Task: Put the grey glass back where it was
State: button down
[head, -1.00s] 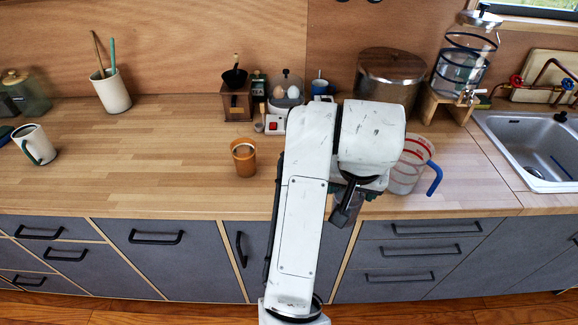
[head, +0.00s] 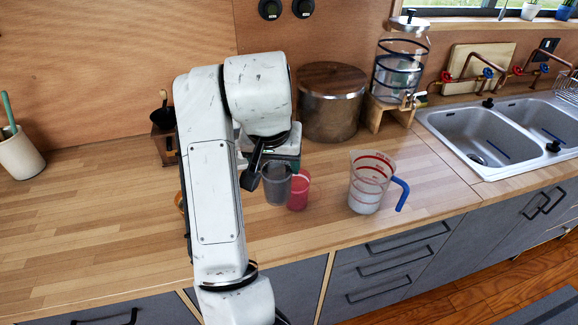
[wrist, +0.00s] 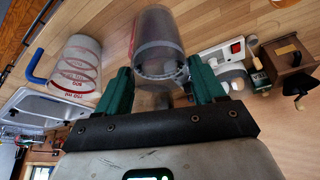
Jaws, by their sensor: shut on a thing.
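The grey glass (head: 276,186) is a translucent dark tumbler below my gripper (head: 272,162) in the head view. In the wrist view the glass (wrist: 153,42) lies between the green fingers of my gripper (wrist: 160,82), which is shut on it. A red cup (head: 300,190) stands right beside the glass in the head view, partly hidden by it. Whether the glass touches the counter or the red cup, I cannot tell.
A measuring jug (head: 367,185) with a blue handle stands to the right on the wooden counter (head: 330,222). A metal canister (head: 331,112) and a drink dispenser (head: 398,72) stand behind. The sink (head: 480,137) is at the right. My arm hides part of the counter.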

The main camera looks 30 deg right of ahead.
jog(key=w+a+f+b, duration=0.2)
jog(key=w+a+f, duration=0.2)
jog(key=w+f, duration=0.3)
jog(key=shift+f, duration=1.7)
jog(key=shift+f, duration=0.1)
jog(key=shift+c, duration=0.5)
grip_release()
jog(key=p+v, duration=0.2)
jog(key=v, duration=1)
